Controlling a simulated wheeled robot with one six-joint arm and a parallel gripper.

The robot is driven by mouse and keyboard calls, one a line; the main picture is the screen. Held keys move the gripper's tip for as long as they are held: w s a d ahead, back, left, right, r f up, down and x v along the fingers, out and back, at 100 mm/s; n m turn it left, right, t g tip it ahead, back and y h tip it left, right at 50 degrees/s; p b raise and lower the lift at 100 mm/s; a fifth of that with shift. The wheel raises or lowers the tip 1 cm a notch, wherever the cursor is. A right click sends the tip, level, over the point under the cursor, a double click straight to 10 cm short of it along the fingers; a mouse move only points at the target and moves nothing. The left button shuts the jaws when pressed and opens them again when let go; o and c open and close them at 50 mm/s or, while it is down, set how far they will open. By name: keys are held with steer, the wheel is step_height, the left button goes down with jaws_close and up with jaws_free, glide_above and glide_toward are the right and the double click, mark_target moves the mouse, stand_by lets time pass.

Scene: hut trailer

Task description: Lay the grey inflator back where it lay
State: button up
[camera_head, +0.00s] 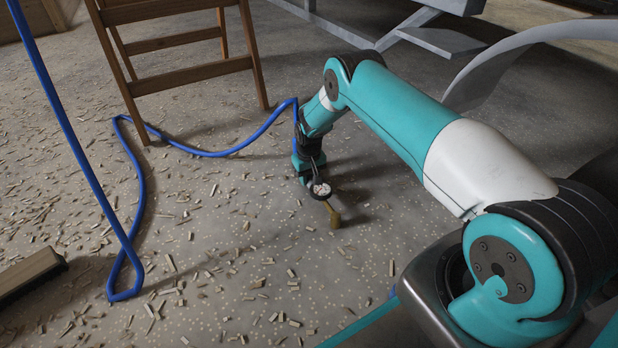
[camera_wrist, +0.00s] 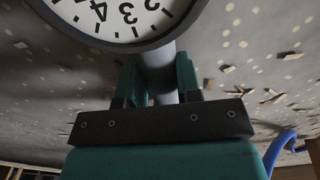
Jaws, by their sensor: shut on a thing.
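The grey inflator (camera_head: 319,189) has a round gauge with a dark rim and hangs at the end of my arm in the head view. A brass-coloured end (camera_head: 335,218) points down to the right, close to the floor; whether it touches cannot be told. In the wrist view its white gauge face (camera_wrist: 118,14) fills the top, and its grey stem (camera_wrist: 158,70) runs between my fingers. My gripper (camera_wrist: 160,85) is shut on that stem. In the head view my gripper (camera_head: 308,172) is low over the floor, with its fingers partly hidden.
A blue hose (camera_head: 141,200) loops over the floor on the left and runs up to my gripper. A wooden stepladder (camera_head: 190,85) stands behind it. A broom head (camera_head: 30,275) lies at the left edge. Wood chips litter the floor (camera_head: 230,260). A grey trailer frame (camera_head: 400,35) is at the back.

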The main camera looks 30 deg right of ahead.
steer(key=o, duration=1)
steer(key=shift+f, duration=0.1)
